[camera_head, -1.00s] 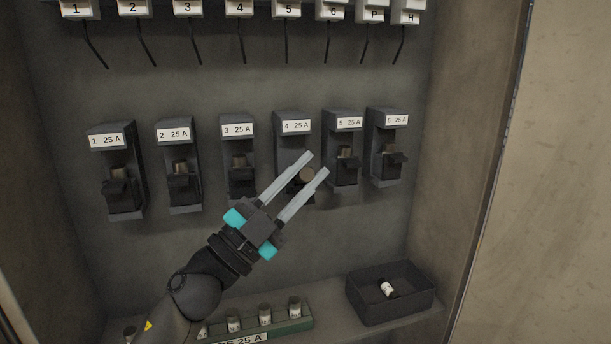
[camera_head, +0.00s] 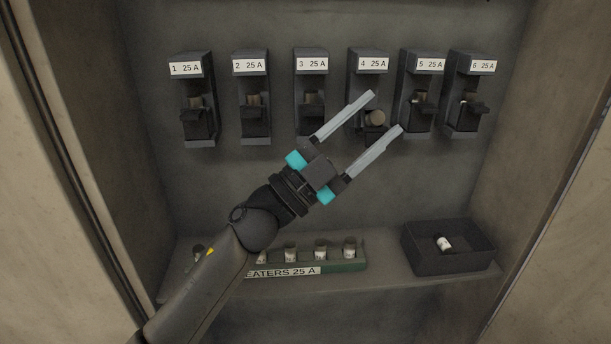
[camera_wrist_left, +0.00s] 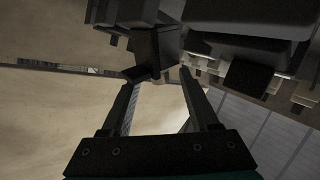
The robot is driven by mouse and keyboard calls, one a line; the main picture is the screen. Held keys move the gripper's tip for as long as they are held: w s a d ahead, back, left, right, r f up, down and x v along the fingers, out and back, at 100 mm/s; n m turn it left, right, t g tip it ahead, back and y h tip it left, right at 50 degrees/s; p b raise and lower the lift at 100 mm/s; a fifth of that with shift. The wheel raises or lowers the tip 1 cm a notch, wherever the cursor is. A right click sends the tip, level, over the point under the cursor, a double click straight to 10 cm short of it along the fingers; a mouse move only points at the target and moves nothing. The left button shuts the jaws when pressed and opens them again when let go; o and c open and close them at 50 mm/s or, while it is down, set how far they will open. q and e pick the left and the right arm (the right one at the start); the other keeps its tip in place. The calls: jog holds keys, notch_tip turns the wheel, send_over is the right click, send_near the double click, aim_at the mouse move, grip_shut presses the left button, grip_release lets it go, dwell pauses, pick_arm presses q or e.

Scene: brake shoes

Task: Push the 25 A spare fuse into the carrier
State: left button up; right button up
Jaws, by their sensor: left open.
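My left gripper (camera_head: 386,112) is open, its fingers spread on both sides of a brown round fuse end (camera_head: 375,118) at holder 4 (camera_head: 367,64), labelled 25 A. The fuse appears to sit in a dark carrier (camera_head: 373,134) tipped out from the holder, partly hidden by the fingers. I cannot tell how deep the fuse sits. In the left wrist view the open fingers (camera_wrist_left: 158,80) point at a dark carrier block (camera_wrist_left: 152,52), with a gap between them. My right gripper is not in view.
Holders 1 to 3 stand left of holder 4; holder 5 (camera_head: 421,67) and holder 6 are close on its right. Below, a green rack (camera_head: 349,265) holds several spare fuses, partly behind my arm. A black bin (camera_head: 450,264) holds one loose fuse (camera_head: 444,243).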

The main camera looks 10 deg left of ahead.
pick_arm(q)
jog(key=v, duration=1.4)
jog(key=shift+p, duration=0.45)
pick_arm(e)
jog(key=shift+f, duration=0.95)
